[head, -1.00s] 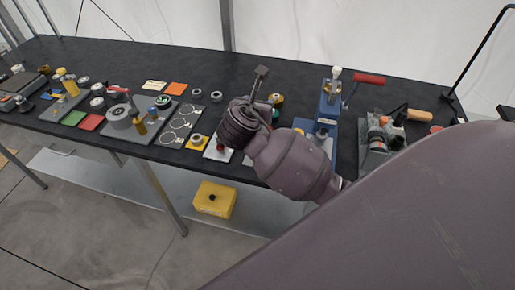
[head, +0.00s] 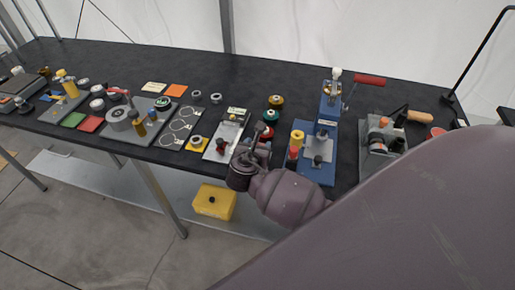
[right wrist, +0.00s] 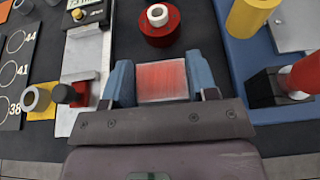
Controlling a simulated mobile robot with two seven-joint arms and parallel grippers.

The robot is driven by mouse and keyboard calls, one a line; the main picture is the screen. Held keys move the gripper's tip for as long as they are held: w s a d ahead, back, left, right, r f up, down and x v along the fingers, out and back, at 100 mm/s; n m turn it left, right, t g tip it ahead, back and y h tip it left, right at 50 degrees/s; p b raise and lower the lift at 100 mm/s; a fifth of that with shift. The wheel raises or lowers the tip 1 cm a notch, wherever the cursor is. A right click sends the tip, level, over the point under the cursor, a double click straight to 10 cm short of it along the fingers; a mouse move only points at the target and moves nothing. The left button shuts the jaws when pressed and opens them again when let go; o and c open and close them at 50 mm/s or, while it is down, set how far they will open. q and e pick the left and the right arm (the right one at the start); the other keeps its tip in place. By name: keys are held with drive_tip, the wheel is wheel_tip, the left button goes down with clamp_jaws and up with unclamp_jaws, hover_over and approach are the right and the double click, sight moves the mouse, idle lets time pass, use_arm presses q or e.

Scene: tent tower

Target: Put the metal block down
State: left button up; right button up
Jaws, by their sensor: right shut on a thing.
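The metal block (right wrist: 162,80) is a square piece with a reddish sheen on its face. In the right wrist view it sits between the two blue fingers of my right gripper (right wrist: 161,82), which is shut on it. In the head view my right gripper (head: 257,148) is at the front edge of the table, between the light grey fixture plate and the blue press. I cannot make out the block in the head view. Whether the block touches the table is unclear. My left gripper is not in view.
A red spool (right wrist: 160,27) stands just beyond the block. The light grey fixture plate (right wrist: 83,60) is to the left. The blue press base (head: 315,172) with a yellow cylinder (right wrist: 250,14) is to the right.

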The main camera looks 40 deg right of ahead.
drive_tip(key=shift+f, duration=0.35)
drive_tip(key=shift+f, duration=0.15)
drive_tip(key=o, duration=1.1)
drive_tip(key=shift+c, duration=0.2)
drive_tip(key=v, duration=1.2)
drive_tip(key=s+f+m+y, duration=0.5)
drive_tip(key=f+m+y, duration=0.2)
drive_tip(key=f+m, duration=0.3)
drive_tip(key=s+d+f+m+t+y, duration=0.2)
drive_tip(key=s+m, duration=0.6)
drive_tip(key=m, duration=0.7)
drive_tip(key=shift+s+d+t+y, duration=0.3)
drive_tip(key=shift+d+t+y, duration=0.15)
drive_tip(key=shift+d, duration=0.55)
